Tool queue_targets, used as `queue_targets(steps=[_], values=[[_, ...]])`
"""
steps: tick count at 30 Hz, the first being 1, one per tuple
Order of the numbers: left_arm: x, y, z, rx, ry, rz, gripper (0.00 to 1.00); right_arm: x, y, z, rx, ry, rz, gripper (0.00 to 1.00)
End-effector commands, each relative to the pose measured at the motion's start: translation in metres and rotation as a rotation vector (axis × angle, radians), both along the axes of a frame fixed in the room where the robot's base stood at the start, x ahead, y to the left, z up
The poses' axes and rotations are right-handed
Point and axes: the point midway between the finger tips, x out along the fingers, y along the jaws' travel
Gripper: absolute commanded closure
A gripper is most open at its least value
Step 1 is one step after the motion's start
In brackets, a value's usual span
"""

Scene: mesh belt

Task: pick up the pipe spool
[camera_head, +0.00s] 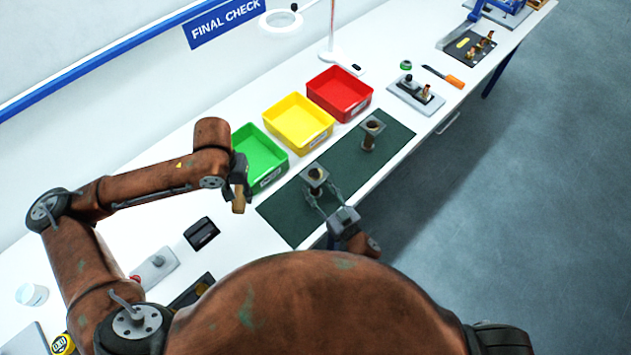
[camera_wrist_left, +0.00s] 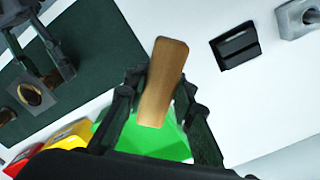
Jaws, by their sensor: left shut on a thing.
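One pipe spool (camera_head: 314,177), with a square grey flange and a round bore, stands upright on the dark green mat (camera_head: 345,165). A second similar spool (camera_head: 371,132) stands farther right on the mat. My left gripper (camera_head: 238,198) is shut on a tan-brown bar (camera_wrist_left: 163,82), above the table beside the green bin. My right gripper (camera_head: 321,199) is open, with spread fingers near the first spool; I cannot tell whether they touch it. In the left wrist view, that spool's bore (camera_wrist_left: 31,94) shows near the right gripper.
Green (camera_head: 260,157), yellow (camera_head: 298,123) and red (camera_head: 339,92) bins stand in a row behind the mat. A black box (camera_head: 201,233) lies to the left. A grey plate with parts (camera_head: 416,95) and an orange-handled tool (camera_head: 446,77) lie beyond the mat.

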Motion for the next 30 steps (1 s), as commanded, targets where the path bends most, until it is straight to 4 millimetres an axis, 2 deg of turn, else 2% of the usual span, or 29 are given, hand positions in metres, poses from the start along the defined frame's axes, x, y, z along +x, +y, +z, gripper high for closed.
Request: queue_targets(steps=[2,19,30], values=[[0.0001,0.0001,0.0001,0.0,0.0,0.0,0.96,-0.0001,0.0,0.0001,0.0,0.0,0.0,0.6],[0.0002,-0.0001,0.0002,0.0,0.0,0.0,0.96,-0.0003,-0.0002,0.0001,0.0,0.0,0.0,1.0],[0.0001,-0.0001,0.0002,0.0,0.0,0.0,0.96,0.0,0.0005,0.0024,0.003,-0.004,0.001,1.0]])
